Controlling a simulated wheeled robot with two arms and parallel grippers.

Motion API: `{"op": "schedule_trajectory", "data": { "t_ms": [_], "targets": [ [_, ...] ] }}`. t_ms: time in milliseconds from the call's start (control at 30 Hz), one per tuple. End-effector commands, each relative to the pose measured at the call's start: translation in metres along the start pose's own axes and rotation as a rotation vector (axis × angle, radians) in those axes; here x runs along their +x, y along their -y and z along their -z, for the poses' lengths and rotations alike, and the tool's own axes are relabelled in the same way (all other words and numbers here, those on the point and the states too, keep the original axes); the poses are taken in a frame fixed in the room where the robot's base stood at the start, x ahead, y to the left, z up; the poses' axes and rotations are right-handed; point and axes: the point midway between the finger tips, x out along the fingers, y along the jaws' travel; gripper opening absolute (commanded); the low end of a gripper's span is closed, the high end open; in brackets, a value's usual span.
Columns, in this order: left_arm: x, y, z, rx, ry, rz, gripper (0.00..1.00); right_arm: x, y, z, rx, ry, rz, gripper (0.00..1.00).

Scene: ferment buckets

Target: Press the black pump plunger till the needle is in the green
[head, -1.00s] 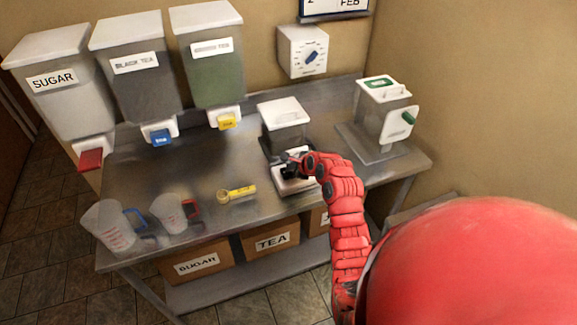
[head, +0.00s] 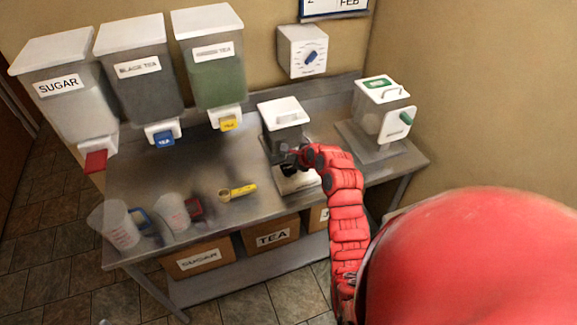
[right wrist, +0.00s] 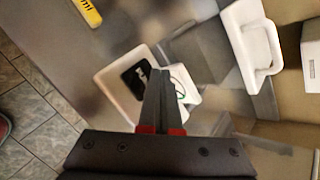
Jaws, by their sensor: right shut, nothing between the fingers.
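A small unit with a white lid (head: 283,110) and a grey body stands at the back middle of the steel table. Its pale base (head: 298,182) reaches forward under my right gripper (head: 289,167). In the right wrist view the gripper (right wrist: 160,75) is shut and empty, its fingertips in front of a white base plate (right wrist: 115,80) with a black patch. My left gripper is not in view.
Three dispensers (head: 212,70) hang behind. A wall dial (head: 302,51) is above.

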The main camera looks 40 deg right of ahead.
Motion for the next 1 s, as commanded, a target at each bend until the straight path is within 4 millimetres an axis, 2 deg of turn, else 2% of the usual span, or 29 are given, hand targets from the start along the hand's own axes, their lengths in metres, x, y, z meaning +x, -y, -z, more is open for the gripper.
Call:
{"op": "schedule_trajectory", "data": {
  "t_ms": [33,333,1000],
  "targets": [
    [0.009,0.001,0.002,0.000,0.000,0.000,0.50,-0.007,0.005,-0.005,0.000,0.001,0.001,0.00],
    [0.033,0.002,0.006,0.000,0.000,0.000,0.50,-0.027,0.020,-0.019,0.000,-0.001,0.001,0.00],
    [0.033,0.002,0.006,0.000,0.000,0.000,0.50,-0.028,0.021,-0.020,0.000,0.000,0.001,0.00]
  ]
}}
